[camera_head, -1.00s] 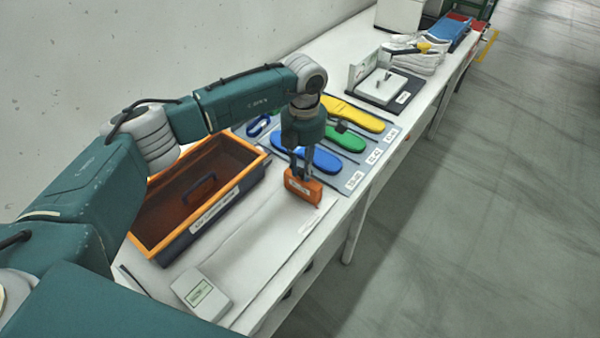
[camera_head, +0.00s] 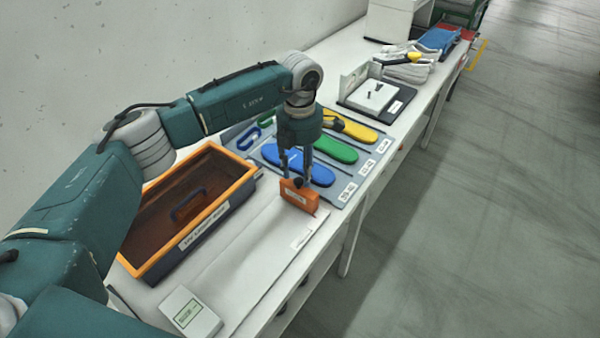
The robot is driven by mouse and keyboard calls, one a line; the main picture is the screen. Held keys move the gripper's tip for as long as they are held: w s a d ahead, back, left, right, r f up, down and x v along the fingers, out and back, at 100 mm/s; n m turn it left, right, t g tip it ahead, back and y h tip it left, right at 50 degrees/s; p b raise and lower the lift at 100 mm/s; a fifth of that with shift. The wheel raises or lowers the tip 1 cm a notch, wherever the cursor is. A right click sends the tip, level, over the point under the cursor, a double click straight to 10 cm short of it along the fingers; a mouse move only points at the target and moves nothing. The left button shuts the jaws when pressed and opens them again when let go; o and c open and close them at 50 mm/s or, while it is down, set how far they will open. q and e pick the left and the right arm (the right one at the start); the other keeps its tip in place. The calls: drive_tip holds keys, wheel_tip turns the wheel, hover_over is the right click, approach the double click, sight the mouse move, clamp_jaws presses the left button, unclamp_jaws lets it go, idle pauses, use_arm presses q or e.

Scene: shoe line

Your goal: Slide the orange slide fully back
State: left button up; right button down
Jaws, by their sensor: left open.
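The orange slide (camera_head: 299,197) is a small block with a pale label on its front and a dark knob on top. It sits near the far end of a long white board (camera_head: 245,255), close to the insole mat. My left gripper (camera_head: 297,179) points down just above the slide, its fingers apart on either side of the knob. It looks open; whether a fingertip touches the slide is hard to tell. My right gripper is not in view.
An orange-rimmed dark tray (camera_head: 245,187) stands left of the board. A grey box with a display (camera_head: 190,312) is at the near end. Beyond the slide lies a grey mat (camera_head: 347,192) with blue, green and yellow insoles. The board's middle is clear.

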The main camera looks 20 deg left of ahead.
use_arm(q)
wheel_tip(320, 180, up, 10)
drive_tip(key=shift+w+d+r, duration=0.15)
idle(0.6)
